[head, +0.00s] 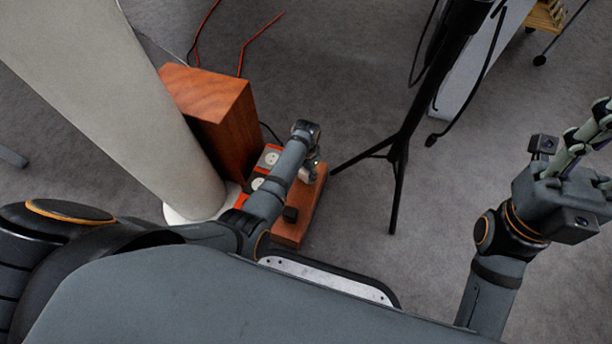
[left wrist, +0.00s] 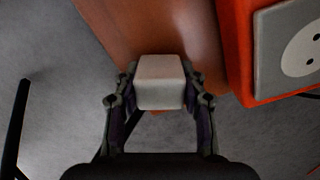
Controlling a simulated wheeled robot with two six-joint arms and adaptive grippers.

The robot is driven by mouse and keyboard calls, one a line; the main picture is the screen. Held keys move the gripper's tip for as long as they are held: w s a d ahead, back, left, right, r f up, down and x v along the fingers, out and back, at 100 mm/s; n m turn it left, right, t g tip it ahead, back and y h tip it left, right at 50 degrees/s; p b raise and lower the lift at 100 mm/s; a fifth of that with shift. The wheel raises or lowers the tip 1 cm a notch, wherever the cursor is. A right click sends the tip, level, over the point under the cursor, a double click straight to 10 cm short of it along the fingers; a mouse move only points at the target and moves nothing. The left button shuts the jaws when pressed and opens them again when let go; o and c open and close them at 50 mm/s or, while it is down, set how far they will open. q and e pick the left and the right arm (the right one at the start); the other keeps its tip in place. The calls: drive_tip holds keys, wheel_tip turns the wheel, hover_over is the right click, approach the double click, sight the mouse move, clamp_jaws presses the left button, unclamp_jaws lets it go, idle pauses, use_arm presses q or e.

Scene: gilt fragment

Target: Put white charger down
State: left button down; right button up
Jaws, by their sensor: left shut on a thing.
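The white charger (left wrist: 160,82) is a small pale block with rounded edges. My left gripper (left wrist: 158,100) is shut on it, with one finger on each side. In the head view my left gripper (head: 309,160) points down over a low wooden board (head: 292,228), and the charger (head: 307,175) shows only in part below it. In the left wrist view the wood is behind the charger; I cannot tell whether they touch. My right gripper (head: 590,150) is at the right edge of the head view, away from the board, its fingertips partly cut off.
An orange-red socket block (head: 270,158) with round white outlets stands on the board beside my left gripper; one outlet (left wrist: 290,48) shows close at right in the wrist view. A wooden box (head: 215,110), a pale column (head: 120,90) and a black tripod stand (head: 400,150) are close by.

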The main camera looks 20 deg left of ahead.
use_arm(q)
drive_tip(key=shift+f, duration=0.4)
drive_tip(key=shift+f, duration=0.15)
drive_tip(key=c, duration=0.8)
unclamp_jaws()
drive_tip(key=shift+o, duration=0.2)
drive_tip(key=shift+r, duration=0.4)
wheel_tip(320, 180, up, 11)
drive_tip(key=p, duration=0.7)
drive_tip(key=shift+r, duration=0.2)
drive_tip(key=shift+r+p, duration=0.3)
drive_tip(key=shift+r, duration=0.25)
